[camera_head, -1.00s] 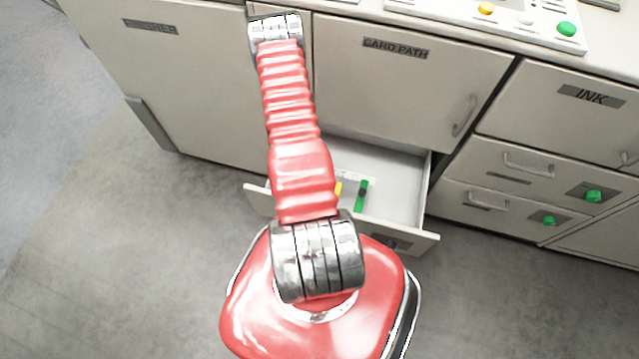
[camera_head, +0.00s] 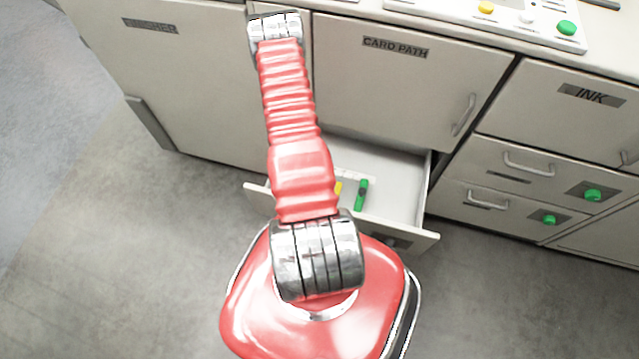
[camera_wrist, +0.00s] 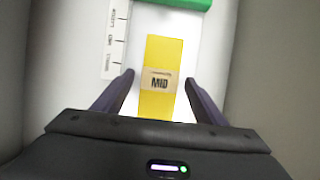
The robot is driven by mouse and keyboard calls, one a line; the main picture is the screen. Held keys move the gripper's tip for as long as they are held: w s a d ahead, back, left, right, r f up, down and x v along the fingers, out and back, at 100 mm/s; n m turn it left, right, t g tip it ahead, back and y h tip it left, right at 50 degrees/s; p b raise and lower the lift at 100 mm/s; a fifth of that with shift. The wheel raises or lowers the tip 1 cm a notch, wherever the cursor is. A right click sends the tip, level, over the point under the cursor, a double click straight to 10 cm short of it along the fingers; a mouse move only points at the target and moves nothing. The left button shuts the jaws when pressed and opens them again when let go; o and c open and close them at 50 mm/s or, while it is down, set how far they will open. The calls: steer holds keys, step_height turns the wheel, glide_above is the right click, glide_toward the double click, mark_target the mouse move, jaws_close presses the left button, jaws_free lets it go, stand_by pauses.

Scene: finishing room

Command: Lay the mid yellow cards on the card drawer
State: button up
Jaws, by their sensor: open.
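The mid yellow cards (camera_wrist: 164,58) lie in the open card drawer (camera_head: 400,190), with a band across them reading MID. In the head view only a small yellow edge (camera_head: 338,188) shows beside my red arm. My gripper (camera_wrist: 161,78) is open in the wrist view, one finger on each side of the cards' near part, holding nothing. I cannot tell its exact height above them. In the head view my arm hides the gripper.
A green item (camera_head: 361,194) lies in the drawer just right of the yellow cards; it also shows at the top of the wrist view (camera_wrist: 180,3). A marked white strip (camera_wrist: 115,40) lies beside the cards. The CARD PATH door (camera_head: 400,85) above is shut. The INK cabinet (camera_head: 560,100) stands at right.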

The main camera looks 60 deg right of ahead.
steer(key=v, duration=1.2)
steer(key=shift+w, duration=0.1)
stand_by(0.6)
steer(key=w+a+r+m+t+h, duration=0.1)
steer(key=w+a+r, duration=0.3)
steer(key=r, duration=0.6)
steer(key=w+a+r+t+h, duration=0.1)
steer(key=w+a+r+t, duration=0.15)
steer(key=w+r, duration=0.6)
steer(key=w+a+r+m+h, duration=0.1)
steer(key=w+a+r, duration=0.25)
steer(key=r, duration=0.85)
steer(key=s+a+r+t+y, duration=0.1)
steer(key=s+a+r+t, duration=0.2)
steer(key=a+r, duration=0.7)
steer(key=s+a+r+t+y, duration=0.2)
steer(key=s+a+r, duration=0.4)
steer(key=a+r, duration=0.5)
steer(key=a+t, duration=0.1)
steer(key=a, duration=0.4)
steer(key=shift+s+a+r+y, duration=0.2)
steer(key=shift+a+r+y, duration=0.05)
steer(key=shift+r+y, duration=0.1)
